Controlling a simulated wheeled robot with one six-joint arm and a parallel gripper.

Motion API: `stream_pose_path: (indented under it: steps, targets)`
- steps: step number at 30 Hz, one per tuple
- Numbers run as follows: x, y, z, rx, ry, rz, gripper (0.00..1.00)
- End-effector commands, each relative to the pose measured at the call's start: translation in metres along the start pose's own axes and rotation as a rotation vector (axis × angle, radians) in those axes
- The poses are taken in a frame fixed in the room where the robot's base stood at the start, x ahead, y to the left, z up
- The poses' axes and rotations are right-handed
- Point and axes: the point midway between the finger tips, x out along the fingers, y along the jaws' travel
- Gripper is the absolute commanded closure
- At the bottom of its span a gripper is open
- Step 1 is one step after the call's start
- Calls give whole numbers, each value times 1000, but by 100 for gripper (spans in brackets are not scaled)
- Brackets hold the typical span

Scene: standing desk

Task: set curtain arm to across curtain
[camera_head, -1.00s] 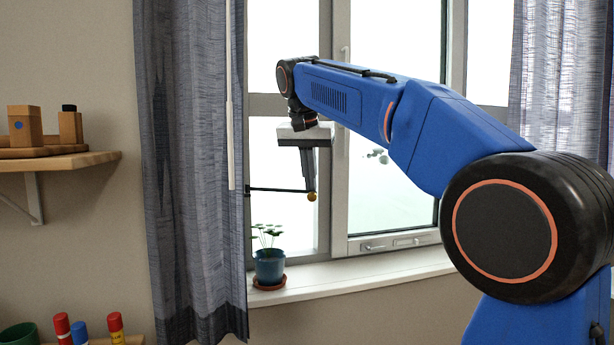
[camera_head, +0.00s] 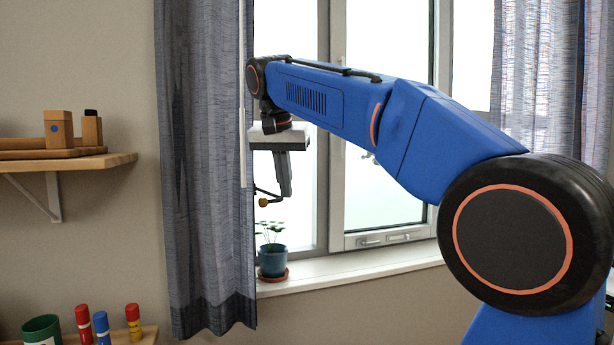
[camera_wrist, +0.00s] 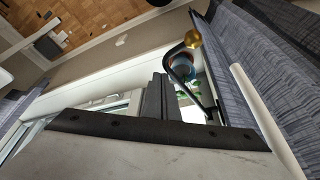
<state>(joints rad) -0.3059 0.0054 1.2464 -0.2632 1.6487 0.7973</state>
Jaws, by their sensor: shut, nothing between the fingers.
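The curtain arm (camera_head: 270,193) is a thin black rod with a brass ball (camera_head: 263,202) at its tip. It shows by the right edge of the left grey-blue curtain (camera_head: 205,180), its ball just right of the cloth. In the wrist view the bent rod (camera_wrist: 180,68) and ball (camera_wrist: 192,38) lie right of my fingers, close to the curtain (camera_wrist: 232,65). My gripper (camera_head: 286,193) points down, shut and empty, beside the rod; whether they touch I cannot tell. Its fingers also show in the wrist view (camera_wrist: 162,97).
A potted plant (camera_head: 272,262) stands on the window sill (camera_head: 350,271) below my gripper. A white wand (camera_head: 242,100) hangs along the left curtain. A wooden shelf (camera_head: 110,160) with wooden items is at left. Glue sticks (camera_head: 101,325) stand lower left. A right curtain (camera_head: 535,80) hangs beyond my arm.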

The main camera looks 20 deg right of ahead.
Motion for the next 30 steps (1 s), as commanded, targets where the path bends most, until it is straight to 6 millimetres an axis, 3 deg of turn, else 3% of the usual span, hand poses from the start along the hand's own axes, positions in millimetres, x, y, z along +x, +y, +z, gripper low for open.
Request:
stream_pose_path:
  steps: [22,30]
  targets:
    - [-2,-6,6,0,1,0,100]
    - [-3,8,-6,1,1,0,100]
